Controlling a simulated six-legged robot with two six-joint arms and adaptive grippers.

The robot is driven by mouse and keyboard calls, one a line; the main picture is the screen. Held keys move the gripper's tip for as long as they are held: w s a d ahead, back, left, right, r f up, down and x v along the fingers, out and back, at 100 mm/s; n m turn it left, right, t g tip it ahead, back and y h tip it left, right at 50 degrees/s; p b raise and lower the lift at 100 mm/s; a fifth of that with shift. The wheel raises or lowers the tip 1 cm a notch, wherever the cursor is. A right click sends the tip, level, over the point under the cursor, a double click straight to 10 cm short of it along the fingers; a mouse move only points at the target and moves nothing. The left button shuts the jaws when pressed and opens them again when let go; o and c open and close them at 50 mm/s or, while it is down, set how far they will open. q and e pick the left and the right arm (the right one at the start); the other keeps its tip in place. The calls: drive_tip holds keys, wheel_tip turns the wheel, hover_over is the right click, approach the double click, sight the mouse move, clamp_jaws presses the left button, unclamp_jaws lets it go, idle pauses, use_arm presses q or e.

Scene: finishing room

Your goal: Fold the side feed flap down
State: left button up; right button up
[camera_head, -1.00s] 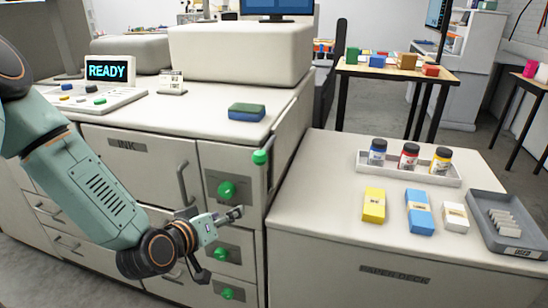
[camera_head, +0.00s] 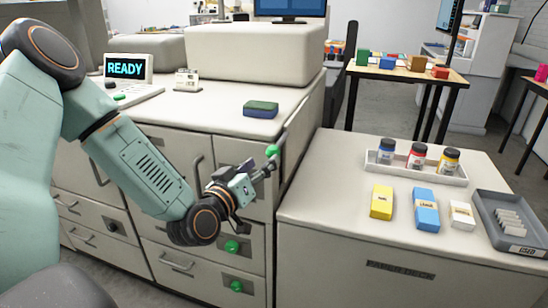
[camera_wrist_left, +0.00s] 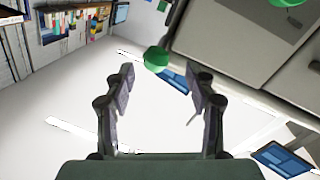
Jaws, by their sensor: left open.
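The side feed flap (camera_head: 294,138) is a pale panel standing upright at the right side of the press, with a green knob (camera_head: 272,151) at its front edge. My left gripper (camera_head: 268,166) is just below and in front of that knob. In the left wrist view the fingers (camera_wrist_left: 164,78) are spread apart with nothing between them. The green knob (camera_wrist_left: 156,58) shows just past the fingertips, between their lines. I cannot tell whether a finger touches it. My right gripper is not in view.
The paper deck (camera_head: 345,205) stands right of the press, holding ink bottles, small boxes and a grey tray (camera_head: 515,232). Green knobs (camera_head: 232,247) sit on the press front below my gripper. A blue-green sponge (camera_head: 261,109) lies on the press top.

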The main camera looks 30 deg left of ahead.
sight(269, 157)
use_arm(q)
drive_tip(key=w, duration=0.3)
drive_tip(key=w+b, duration=0.1)
drive_tip(key=shift+w+d, duration=0.3)
drive_tip(key=shift+w, duration=0.1)
drive_tip(key=shift+w+a, duration=0.1)
drive_tip(key=shift+w, duration=0.25)
drive_tip(key=shift+w+a, duration=0.3)
drive_tip(key=shift+d, duration=0.25)
drive_tip(key=shift+a, duration=0.2)
drive_tip(key=c, duration=0.5)
drive_tip(key=shift+d, duration=0.1)
clamp_jaws()
